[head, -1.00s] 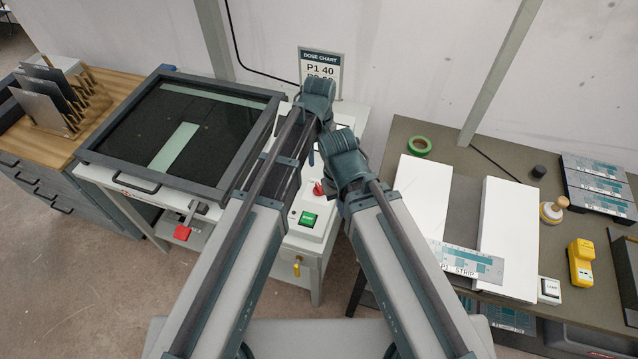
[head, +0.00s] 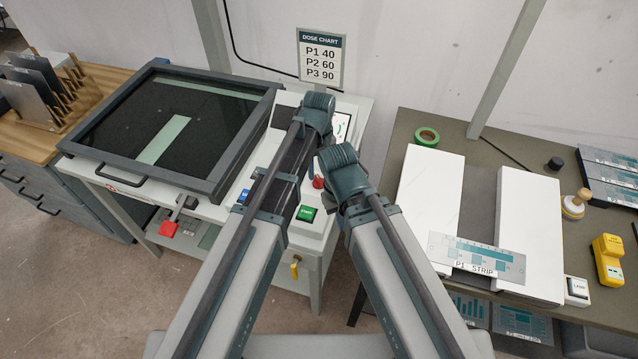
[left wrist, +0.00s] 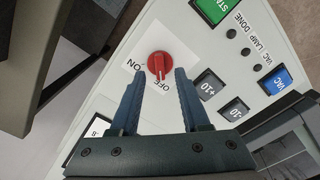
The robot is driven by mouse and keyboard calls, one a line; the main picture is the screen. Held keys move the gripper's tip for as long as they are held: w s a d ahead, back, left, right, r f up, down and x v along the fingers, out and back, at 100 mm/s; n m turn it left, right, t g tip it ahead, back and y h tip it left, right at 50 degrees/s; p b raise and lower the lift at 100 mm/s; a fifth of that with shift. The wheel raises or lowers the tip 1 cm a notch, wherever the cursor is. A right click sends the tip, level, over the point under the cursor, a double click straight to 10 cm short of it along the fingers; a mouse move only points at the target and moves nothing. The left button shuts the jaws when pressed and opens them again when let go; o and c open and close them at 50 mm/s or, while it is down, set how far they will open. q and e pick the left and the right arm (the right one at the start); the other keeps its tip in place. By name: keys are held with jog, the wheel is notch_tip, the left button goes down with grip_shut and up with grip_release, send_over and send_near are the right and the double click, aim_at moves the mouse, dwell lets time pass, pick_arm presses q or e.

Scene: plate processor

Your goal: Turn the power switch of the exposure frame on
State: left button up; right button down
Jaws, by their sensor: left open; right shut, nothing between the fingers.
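The power switch is a red knob (left wrist: 159,66) on a white panel, with ON and OFF printed beside it in the left wrist view. Its white mark points down in the picture, near the OFF print. In the head view the red knob (head: 318,182) shows between my two arms. My left gripper (left wrist: 160,74) is open, with its fingertips on either side of the knob in the picture; I cannot tell whether they touch it. The exposure frame (head: 235,150) is at the left, its lid down. My right gripper's fingers are hidden behind its arm.
The green START button (left wrist: 215,8), blue VAC button (left wrist: 275,80) and grey plus/minus buttons (left wrist: 210,86) are near the knob. A red handle (head: 168,229) hangs at the frame's front. A table (head: 415,120) with white blocks (head: 428,200) stands right.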

aim_at(319, 181)
pick_arm(q)
jog(key=shift+f+b, duration=0.9)
jog(key=shift+f, duration=0.55)
pick_arm(e)
notch_tip(319, 181, down, 3)
jog(key=shift+r, duration=0.1)
pick_arm(q)
grip_shut()
